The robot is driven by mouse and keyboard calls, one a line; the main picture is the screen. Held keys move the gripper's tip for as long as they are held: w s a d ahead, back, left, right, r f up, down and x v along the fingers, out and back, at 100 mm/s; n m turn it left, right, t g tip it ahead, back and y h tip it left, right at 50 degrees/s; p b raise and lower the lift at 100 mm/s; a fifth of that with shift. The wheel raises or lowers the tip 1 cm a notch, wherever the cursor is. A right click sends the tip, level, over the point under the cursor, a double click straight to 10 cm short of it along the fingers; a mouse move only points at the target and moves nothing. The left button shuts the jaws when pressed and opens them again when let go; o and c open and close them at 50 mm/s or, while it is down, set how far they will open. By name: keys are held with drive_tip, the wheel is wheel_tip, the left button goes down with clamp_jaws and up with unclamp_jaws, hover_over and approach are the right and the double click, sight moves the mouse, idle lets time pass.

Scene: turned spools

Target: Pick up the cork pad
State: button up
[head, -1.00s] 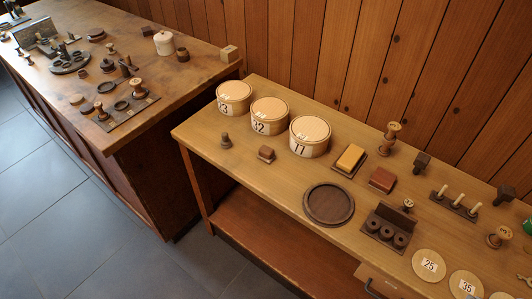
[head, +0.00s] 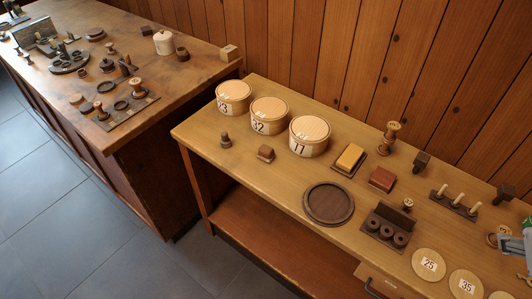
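I cannot single out the cork pad with certainty. A yellow-tan block (head: 350,157) lies on a dark tray on the near bench, and a red-brown block (head: 382,179) sits to its right. On the far left bench a small flat tan disc (head: 77,99) lies near the front edge. Part of my gripper (head: 527,247) shows at the right edge, grey and white with some green, over the bench's right end. Most of it is cut off by the frame, so its fingers and anything between them cannot be made out.
A dark round tray (head: 328,204) is empty. A dark rack (head: 386,231), a peg stand (head: 455,204) and numbered discs (head: 428,263) crowd the right.

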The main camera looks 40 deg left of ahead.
drive_tip(key=w+a+r+n+t+y, duration=0.1)
drive_tip(key=w+a+n+t, duration=0.1)
drive_tip(key=w+a+n, duration=0.55)
drive_tip(key=w+a+r+n+t+y, duration=0.15)
drive_tip(key=w+n, duration=0.35)
drive_tip(key=w, duration=0.6)
drive_tip(key=w+a+f+n+y, duration=0.25)
drive_tip(key=w+a+n, duration=0.3)
drive_tip(key=a, duration=0.35)
drive_tip(key=w+a+f+n+y, duration=0.2)
drive_tip(key=w+a+f+n, duration=0.15)
drive_tip(key=a+n, duration=0.35)
drive_tip(key=a+f+n+g+y, duration=0.25)
drive_tip(key=a+f+n, duration=0.3)
drive_tip(key=a, duration=0.55)
drive_tip(key=n+g+y, duration=0.5)
drive_tip(key=n+g, duration=0.4)
drive_tip(key=n, duration=0.8)
approach(266, 153)
drive_tip(key=shift+m, duration=0.25)
drive_tip(key=w+a, duration=0.1)
drive_tip(key=w+a+r, duration=0.1)
drive_tip(key=w+a, duration=0.1)
drive_tip(key=shift+a, duration=0.3)
drive_tip(key=shift+s+f+n+g, duration=0.25)
drive_tip(key=shift+f+n+g, duration=0.15)
drive_tip(key=shift+f+n, duration=0.2)
